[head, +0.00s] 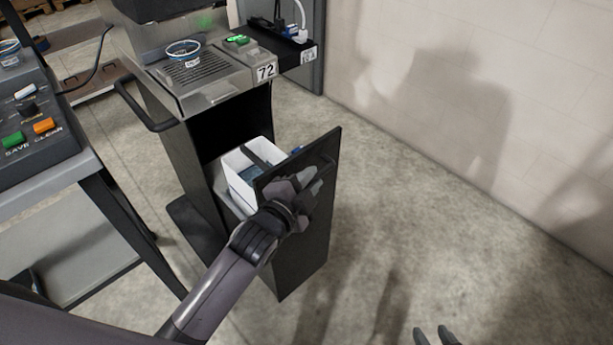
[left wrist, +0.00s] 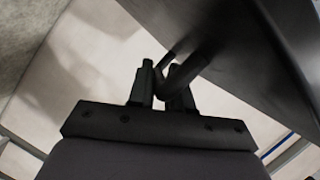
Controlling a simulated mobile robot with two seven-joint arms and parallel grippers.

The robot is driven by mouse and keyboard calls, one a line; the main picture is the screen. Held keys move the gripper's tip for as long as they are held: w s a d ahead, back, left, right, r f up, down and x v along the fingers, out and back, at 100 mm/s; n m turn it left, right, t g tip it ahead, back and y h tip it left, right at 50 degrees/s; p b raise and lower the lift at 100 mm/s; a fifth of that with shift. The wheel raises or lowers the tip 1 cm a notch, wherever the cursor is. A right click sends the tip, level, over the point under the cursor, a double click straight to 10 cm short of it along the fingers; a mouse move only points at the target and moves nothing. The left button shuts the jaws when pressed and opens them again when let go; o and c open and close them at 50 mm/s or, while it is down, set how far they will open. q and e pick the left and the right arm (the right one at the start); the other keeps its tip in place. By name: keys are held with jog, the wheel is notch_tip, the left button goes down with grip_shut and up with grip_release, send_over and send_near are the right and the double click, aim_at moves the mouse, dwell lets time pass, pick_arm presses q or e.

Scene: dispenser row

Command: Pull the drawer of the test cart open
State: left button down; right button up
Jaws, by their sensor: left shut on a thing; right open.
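The test cart (head: 232,85) is a dark cabinet with a metal top and the number 72 on a label. Its drawer stands open, its tall black front (head: 305,235) well out from the cabinet. My left gripper (head: 312,183) is at the upper outer face of this front. In the left wrist view my left gripper (left wrist: 166,82) is shut on the dark bar handle (left wrist: 192,66) of the drawer front (left wrist: 235,45). My right gripper (head: 433,336) shows only its two spread fingertips at the bottom edge, open and empty, away from the cart.
A white box (head: 236,185) with things in it sits in the open drawer. A blue-rimmed dish (head: 183,49) stands on the cart's top. A control desk (head: 45,130) with coloured buttons is at left. A pale wall (head: 470,70) is at right; the floor between is clear.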

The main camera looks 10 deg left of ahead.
pick_arm(q)
jog(key=c, duration=1.4)
grip_release()
jog(key=v, duration=0.7)
jog(key=s+a+f+n+g+y+p, duration=0.1)
jog(key=s+a+f+n+g+p, duration=0.1)
jog(key=s+a+f+n, duration=0.3)
jog(key=s+a+f+n+g+y+p, duration=0.1)
jog(key=s+a+f+n+g+p, duration=0.1)
jog(key=s+a+f+n, duration=0.4)
jog(key=s+n, duration=0.2)
jog(key=s, duration=0.3)
jog(key=shift+f+y, duration=0.35)
jog(key=shift+y, duration=0.05)
